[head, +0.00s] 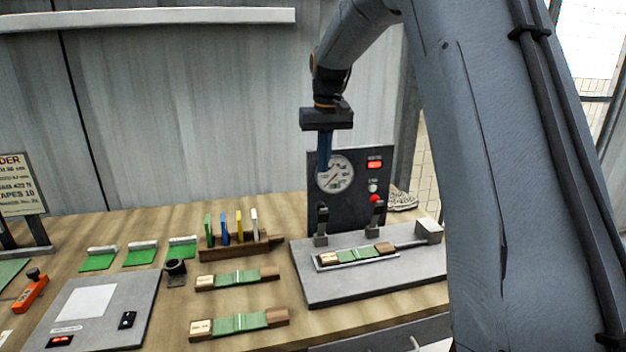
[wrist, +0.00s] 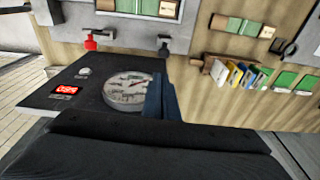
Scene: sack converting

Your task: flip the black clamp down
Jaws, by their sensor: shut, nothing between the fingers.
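The black clamp (head: 322,219) stands with its lever upright at the left of the grey fixture plate (head: 330,290). In the wrist view the black clamp (wrist: 164,46) shows at the plate's edge. A second clamp with a red tip (head: 376,207) stands upright to its right; it also shows in the wrist view (wrist: 92,41). A green strip with wooden ends (head: 358,254) lies in the tray on the plate. My gripper (head: 325,170) points down, its blue fingers shut and empty, above the black clamp and in front of the gauge. The fingers also show in the wrist view (wrist: 160,98).
A black panel with a round gauge (head: 335,174) and a red display stands behind the clamps. A wooden rack (head: 240,248) of coloured tabs is to the left. Two more strips (head: 238,279) lie in front of it. A grey box (head: 92,310) sits further left.

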